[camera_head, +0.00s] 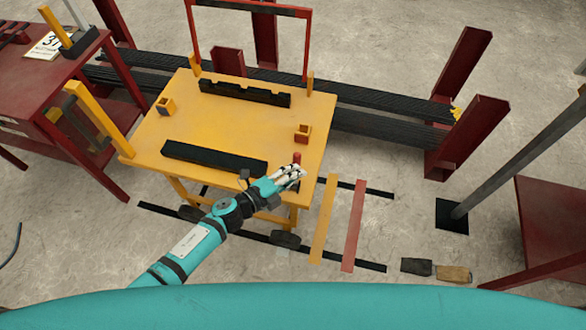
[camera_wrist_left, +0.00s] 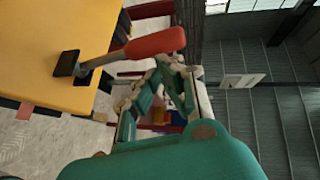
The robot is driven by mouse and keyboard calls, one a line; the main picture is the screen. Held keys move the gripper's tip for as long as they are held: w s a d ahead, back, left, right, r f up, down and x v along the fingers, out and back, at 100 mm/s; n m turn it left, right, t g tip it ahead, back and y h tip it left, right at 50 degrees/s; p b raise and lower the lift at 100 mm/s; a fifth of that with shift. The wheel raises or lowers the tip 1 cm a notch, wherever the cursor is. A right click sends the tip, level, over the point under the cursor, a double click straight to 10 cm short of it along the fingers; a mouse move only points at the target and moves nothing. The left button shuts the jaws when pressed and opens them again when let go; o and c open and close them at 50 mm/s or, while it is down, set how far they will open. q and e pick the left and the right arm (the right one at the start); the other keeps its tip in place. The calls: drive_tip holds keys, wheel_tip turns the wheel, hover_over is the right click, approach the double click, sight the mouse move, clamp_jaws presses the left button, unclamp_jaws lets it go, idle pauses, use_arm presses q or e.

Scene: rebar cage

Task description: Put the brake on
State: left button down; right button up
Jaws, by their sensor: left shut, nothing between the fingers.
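The brake lever has a red handle (camera_head: 297,158) that stands up near the right front corner of the yellow cart (camera_head: 225,125). In the left wrist view the red handle (camera_wrist_left: 155,43) is large, on a grey metal arm from a black base (camera_wrist_left: 66,62) on the yellow top (camera_wrist_left: 30,40). My left gripper (camera_head: 292,172) is shut and empty at the cart's front right edge, close beside the handle. In the left wrist view its fingers (camera_wrist_left: 168,75) are just below the handle; I cannot tell whether they touch it. My right gripper is not in view.
Black notched bars (camera_head: 245,94) and a flat black bar (camera_head: 213,159) lie on the cart. A small orange box (camera_head: 303,134) sits near the handle. A red table (camera_head: 45,80) stands left. Yellow (camera_head: 323,218) and red floor strips (camera_head: 354,226) lie right of the cart.

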use_arm(q)
drive_tip(key=shift+w+d+b, duration=0.2)
drive_tip(key=shift+w, duration=0.5)
drive_tip(key=shift+w+d+b, duration=0.15)
drive_tip(key=shift+w+b, duration=0.05)
drive_tip(key=shift+w, duration=0.5)
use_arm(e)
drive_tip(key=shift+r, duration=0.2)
use_arm(q)
drive_tip(key=shift+w, duration=0.1)
